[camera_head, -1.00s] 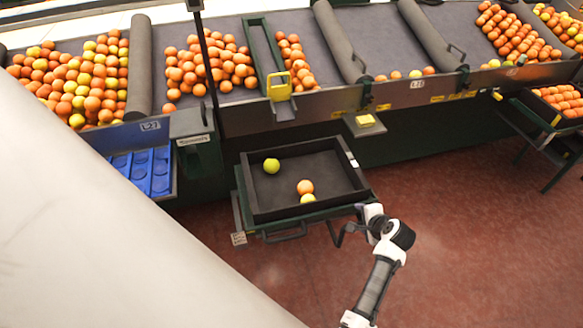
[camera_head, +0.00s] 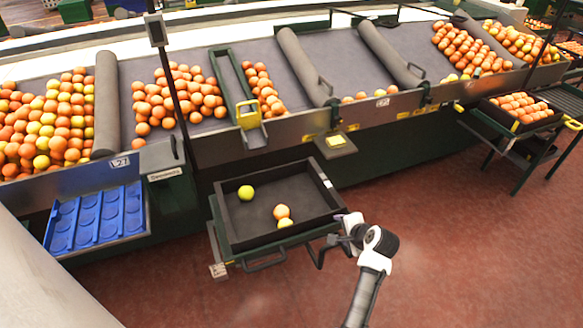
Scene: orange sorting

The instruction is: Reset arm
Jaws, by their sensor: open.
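My gripper (camera_head: 322,250) is at the right front corner of the black tray (camera_head: 325,183), at the end of my white and grey arm. It is small and dark in this view; its jaws are open and no fruit shows between them. The tray sits on a green stand. It holds a yellow-green fruit (camera_head: 246,192) at the back left. Whether my gripper touches the tray or stand cannot be told.
A sloped sorting table (camera_head: 240,140) with heaps of oranges and grey rollers runs behind the tray. A blue tray (camera_head: 97,220) with round recesses is at left. A crate of oranges (camera_head: 520,107) stands at right. The red floor (camera_head: 470,250) at front right is clear.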

